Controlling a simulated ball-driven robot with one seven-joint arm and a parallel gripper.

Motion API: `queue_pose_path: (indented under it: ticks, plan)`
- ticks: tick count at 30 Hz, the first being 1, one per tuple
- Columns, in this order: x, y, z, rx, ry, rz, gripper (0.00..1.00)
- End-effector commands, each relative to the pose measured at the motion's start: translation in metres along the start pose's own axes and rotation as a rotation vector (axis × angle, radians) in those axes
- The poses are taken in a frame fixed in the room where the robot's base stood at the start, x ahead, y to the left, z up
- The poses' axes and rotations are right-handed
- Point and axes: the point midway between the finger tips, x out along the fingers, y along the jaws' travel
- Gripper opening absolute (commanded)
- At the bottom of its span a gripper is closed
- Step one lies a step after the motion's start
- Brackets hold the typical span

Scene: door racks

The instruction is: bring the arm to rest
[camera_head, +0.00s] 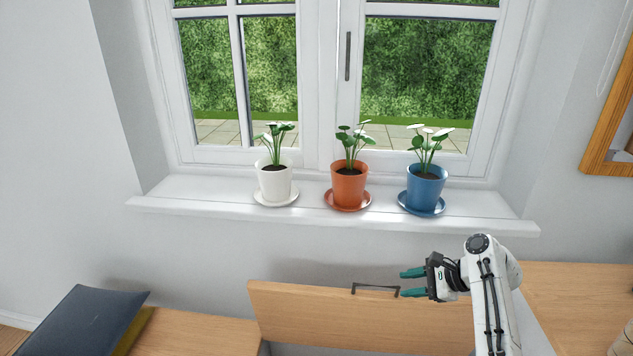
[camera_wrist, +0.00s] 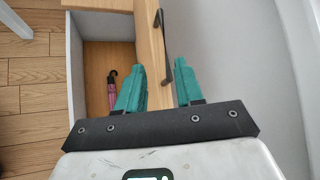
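My gripper (camera_head: 404,284) has two teal fingers, apart from each other. In the head view it is by the right end of the black bar handle (camera_head: 375,288) on a raised wooden lid (camera_head: 345,318). In the wrist view the gripper (camera_wrist: 158,82) also shows open, with the lid's wooden edge (camera_wrist: 149,45) and the handle (camera_wrist: 159,35) in the gap's line between the fingers. I cannot tell whether either finger touches them. My arm reaches up from the lower right, bent at the top.
An open compartment (camera_wrist: 95,55) holds a pink and black item (camera_wrist: 112,92). A dark cushion (camera_head: 85,322) lies at left. White (camera_head: 274,184), orange (camera_head: 348,186) and blue (camera_head: 424,188) plant pots stand on the windowsill (camera_head: 310,222). A wooden top (camera_head: 580,300) is at right.

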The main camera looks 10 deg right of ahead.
Motion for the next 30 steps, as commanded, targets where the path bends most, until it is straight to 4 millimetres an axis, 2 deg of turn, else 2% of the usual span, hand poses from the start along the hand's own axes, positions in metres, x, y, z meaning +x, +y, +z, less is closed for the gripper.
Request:
queue_pose_path:
  ticks: [2,5,9,14,18,20,24,27,30]
  plan:
    - [0.003,0.01,-0.002,-0.024,0.011,0.013,0.36]
    - [0.011,0.044,-0.007,-0.12,0.052,0.059,0.36]
    - [0.018,0.117,-0.013,-0.35,0.132,0.175,0.36]
    - [0.009,0.202,-0.013,-0.635,0.2,0.332,0.36]
    - [-0.012,0.27,-0.006,-0.879,0.232,0.477,0.36]
    - [-0.024,0.297,-0.001,-0.982,0.237,0.542,0.36]
    - [-0.061,0.354,0.013,-1.212,0.235,0.693,0.36]
    - [-0.089,0.385,0.025,-1.352,0.22,0.789,0.36]
    - [-0.113,0.405,0.035,-1.458,0.206,0.862,0.36]
